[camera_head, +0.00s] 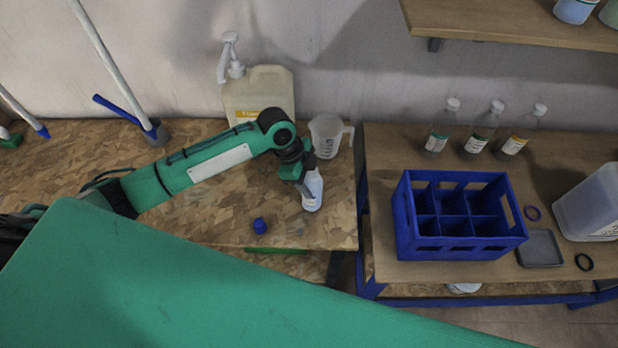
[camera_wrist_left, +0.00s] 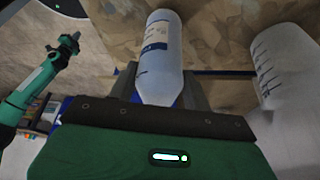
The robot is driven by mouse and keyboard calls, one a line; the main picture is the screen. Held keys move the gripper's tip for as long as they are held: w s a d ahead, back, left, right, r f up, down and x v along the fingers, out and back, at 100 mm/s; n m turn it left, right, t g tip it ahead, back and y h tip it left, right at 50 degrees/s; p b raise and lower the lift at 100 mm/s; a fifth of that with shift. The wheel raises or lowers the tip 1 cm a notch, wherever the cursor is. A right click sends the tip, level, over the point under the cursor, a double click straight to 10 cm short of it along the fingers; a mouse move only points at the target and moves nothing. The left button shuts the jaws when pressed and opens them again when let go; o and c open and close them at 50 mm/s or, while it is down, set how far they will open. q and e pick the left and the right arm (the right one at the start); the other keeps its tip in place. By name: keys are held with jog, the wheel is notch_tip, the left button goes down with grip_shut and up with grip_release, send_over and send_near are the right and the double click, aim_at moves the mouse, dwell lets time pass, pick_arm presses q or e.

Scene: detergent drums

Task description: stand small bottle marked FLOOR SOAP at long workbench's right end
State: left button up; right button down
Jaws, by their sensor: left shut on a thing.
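My left gripper (camera_head: 302,182) is shut on a small pale bottle (camera_head: 313,193). The bottle is over the right end of the chipboard-topped long workbench (camera_head: 205,212). It looks roughly upright; I cannot tell whether its base touches the top. In the left wrist view the bottle (camera_wrist_left: 160,62) is between the fingers, with a white and blue label too small to read. Its upper end is hidden by the gripper. In that view another green arm, seemingly my right one, shows at the left, its dark end (camera_wrist_left: 68,43) too small to read.
A clear measuring jug (camera_head: 326,137) and a pump canister (camera_head: 260,92) stand behind the bottle. A blue cap (camera_head: 259,226) lies in front, left. Across a gap, another table holds a blue crate (camera_head: 455,250), three bottles (camera_head: 483,130) and a grey tray (camera_head: 540,248).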

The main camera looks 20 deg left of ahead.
pick_arm(q)
jog(key=shift+f, duration=0.25)
jog(key=o, duration=1.5)
jog(key=shift+f, duration=0.1)
jog(key=shift+a+r, duration=0.15)
jog(key=shift+r, duration=0.3)
jog(key=b+v, duration=0.2)
jog(key=v, duration=0.9)
jog(key=shift+r, duration=0.15)
jog(key=shift+s, duration=0.15)
